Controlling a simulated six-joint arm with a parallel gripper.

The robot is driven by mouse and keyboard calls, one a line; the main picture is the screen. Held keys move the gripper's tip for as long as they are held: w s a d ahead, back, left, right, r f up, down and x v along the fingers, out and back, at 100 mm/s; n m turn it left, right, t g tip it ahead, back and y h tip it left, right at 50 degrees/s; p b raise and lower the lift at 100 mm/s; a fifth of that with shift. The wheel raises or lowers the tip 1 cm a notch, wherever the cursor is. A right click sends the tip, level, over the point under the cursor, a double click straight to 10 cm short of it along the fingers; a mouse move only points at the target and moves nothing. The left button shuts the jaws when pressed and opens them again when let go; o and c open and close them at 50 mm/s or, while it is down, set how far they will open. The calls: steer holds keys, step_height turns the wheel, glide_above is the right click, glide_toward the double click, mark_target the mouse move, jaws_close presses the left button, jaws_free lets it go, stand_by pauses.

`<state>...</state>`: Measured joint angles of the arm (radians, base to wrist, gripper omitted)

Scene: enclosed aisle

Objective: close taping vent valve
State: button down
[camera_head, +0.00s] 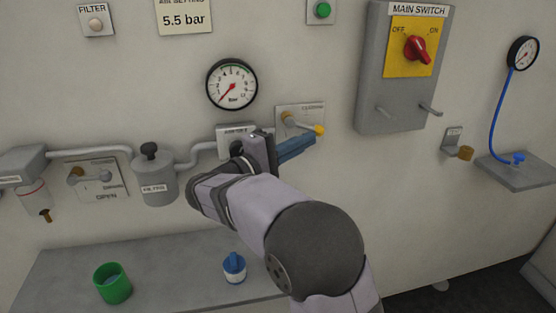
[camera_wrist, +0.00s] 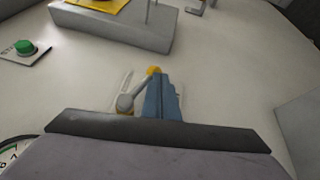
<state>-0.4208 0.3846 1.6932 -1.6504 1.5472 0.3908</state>
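A lever valve with a grey lever and yellow knob (camera_head: 319,130) sits on a wall plate (camera_head: 313,107). The lever slants down to the right. The plate's lettering is too small to read surely, so I cannot tell whether this is the vent valve. In the wrist view the yellow knob (camera_wrist: 153,71) is at the lever's end. My gripper (camera_head: 311,141) has blue fingers that look shut together, with no gap showing. Their tips (camera_wrist: 161,77) are right beside the knob; I cannot tell whether they touch it. Nothing shows between them.
Another lever valve (camera_head: 92,174) marked OPEN is at left, near a grey filter housing (camera_head: 155,180). A brass valve (camera_head: 465,153) is at right. The main switch box (camera_head: 390,110) juts out above right. A green cup (camera_head: 112,283) and blue-topped item (camera_head: 234,268) stand on the shelf (camera_head: 175,285).

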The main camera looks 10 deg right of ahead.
steer(key=f+b+v, duration=0.2)
steer(key=b+v, duration=0.3)
steer(key=v, duration=0.7)
steer(key=shift+f+h, duration=0.3)
stand_by(0.5)
